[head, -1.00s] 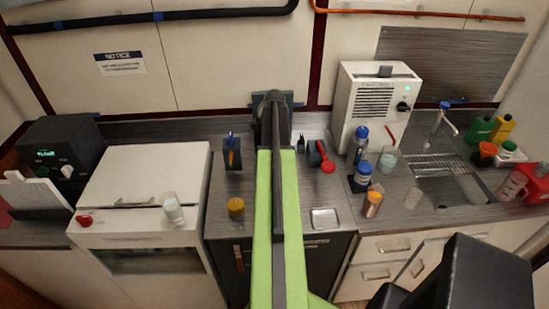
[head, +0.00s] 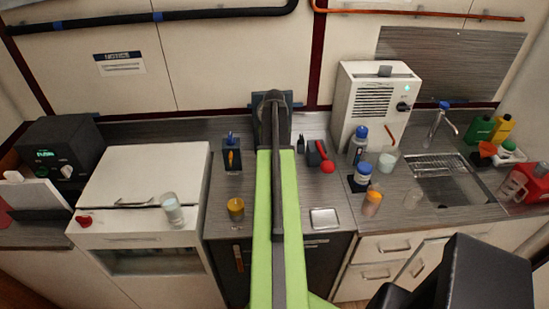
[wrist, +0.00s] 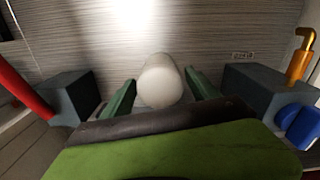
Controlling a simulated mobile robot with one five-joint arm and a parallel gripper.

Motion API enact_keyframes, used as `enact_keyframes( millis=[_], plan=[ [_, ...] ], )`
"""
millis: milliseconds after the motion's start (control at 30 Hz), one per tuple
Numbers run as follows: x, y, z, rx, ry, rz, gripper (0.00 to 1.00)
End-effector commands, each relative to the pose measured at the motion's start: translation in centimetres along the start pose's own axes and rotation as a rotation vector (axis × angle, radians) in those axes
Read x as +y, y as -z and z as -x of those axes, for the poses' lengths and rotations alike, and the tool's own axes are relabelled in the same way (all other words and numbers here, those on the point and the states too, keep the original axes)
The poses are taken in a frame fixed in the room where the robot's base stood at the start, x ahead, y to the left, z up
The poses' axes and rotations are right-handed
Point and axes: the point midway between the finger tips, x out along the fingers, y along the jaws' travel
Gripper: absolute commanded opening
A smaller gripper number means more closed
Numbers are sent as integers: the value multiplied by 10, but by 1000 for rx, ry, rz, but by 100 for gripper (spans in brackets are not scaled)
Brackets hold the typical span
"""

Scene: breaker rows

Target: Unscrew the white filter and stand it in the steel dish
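The white filter (wrist: 160,80) shows in the wrist view as a pale, rounded cylinder. It lies between the two green fingers of my gripper (wrist: 161,78), one close along each side. The picture does not show clearly whether both fingers press on it. In the head view my green arm hides the gripper and the filter. A small square steel dish (head: 324,218) lies on the front of the counter, just right of my arm. It looks empty.
Bare counter (head: 345,205) lies around the dish.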

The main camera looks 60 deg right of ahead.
Motion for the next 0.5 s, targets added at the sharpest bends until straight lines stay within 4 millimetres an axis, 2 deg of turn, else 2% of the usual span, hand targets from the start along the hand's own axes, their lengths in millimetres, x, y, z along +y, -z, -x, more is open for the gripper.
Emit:
enact_keyframes(
  millis=[300, 367, 500],
  plan=[
    [0, 0, 0, 1, 0, -30, 72],
    [0, 0, 0, 1, 0, -110, 72],
    [0, 0, 0, 1, 0, -404, 72]
  ],
)
